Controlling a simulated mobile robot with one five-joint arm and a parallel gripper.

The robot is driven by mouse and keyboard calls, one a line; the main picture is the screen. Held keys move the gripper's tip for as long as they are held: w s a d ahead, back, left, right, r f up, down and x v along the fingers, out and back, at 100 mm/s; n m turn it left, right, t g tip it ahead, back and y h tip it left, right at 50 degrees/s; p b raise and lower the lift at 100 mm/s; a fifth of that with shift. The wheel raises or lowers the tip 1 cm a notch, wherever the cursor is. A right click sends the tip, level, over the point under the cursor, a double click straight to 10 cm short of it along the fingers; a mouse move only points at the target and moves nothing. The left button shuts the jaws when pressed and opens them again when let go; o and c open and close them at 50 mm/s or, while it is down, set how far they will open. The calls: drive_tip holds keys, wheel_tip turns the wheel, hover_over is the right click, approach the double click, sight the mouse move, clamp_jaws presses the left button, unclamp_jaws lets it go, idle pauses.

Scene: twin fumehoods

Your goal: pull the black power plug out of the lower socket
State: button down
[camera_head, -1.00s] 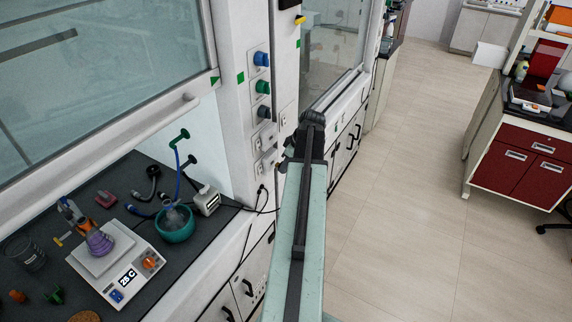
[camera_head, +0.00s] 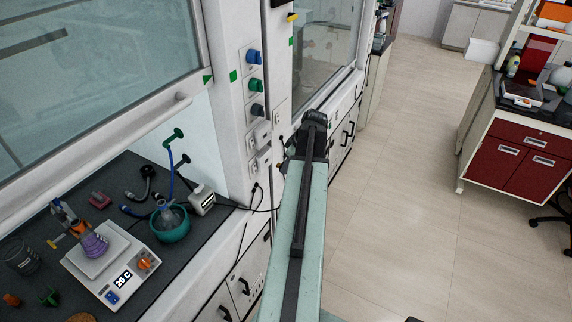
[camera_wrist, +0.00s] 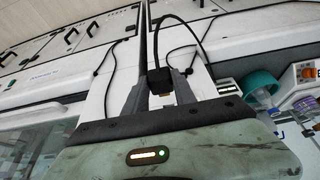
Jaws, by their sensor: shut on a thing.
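My gripper (camera_wrist: 161,90) is in the wrist view, its two grey fingers on either side of a black power plug (camera_wrist: 159,77). It is shut on the plug. Brass-coloured metal shows at the plug's near end, and a black cable loops up and away from its far end. In the head view my arm hides the gripper and the plug. The lower socket (camera_head: 254,168) is on the white fumehood post in the head view, left of my wrist. No plug shows in the visible part of it, and the gripper appears apart from the post.
The upper socket (camera_head: 252,143) and coloured knobs (camera_head: 255,85) are on the same post. A black cable (camera_head: 232,206) runs from the bench toward my arm. The bench holds a balance (camera_head: 113,268) and a teal bowl (camera_head: 170,231). Open floor (camera_head: 400,180) lies to the right.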

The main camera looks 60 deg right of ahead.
drive_tip(key=shift+s, duration=1.5)
drive_tip(key=shift+s, duration=0.1)
drive_tip(key=shift+s, duration=1.4)
drive_tip(key=shift+s, duration=1.5)
